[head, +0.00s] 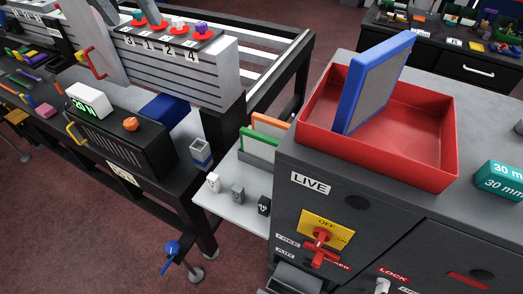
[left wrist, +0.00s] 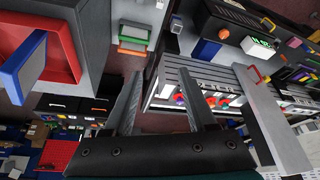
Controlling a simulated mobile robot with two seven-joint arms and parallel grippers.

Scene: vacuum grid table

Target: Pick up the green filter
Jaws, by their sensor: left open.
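The green filter (head: 257,142) is a flat panel with a green frame, standing upright on a pale shelf beside the grey cabinet. An orange-framed filter (head: 272,122) stands just behind it. The green filter also shows in the left wrist view (left wrist: 131,51), above and left of the fingertips. My right gripper is not in view.
A red tray (head: 430,163) on the cabinet holds a tilted blue-framed filter (head: 350,95). Small numbered blocks (head: 237,194) stand on the pale shelf in front of the green filter. A slatted grey panel (head: 190,75) and a black box (head: 130,145) stand to the left.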

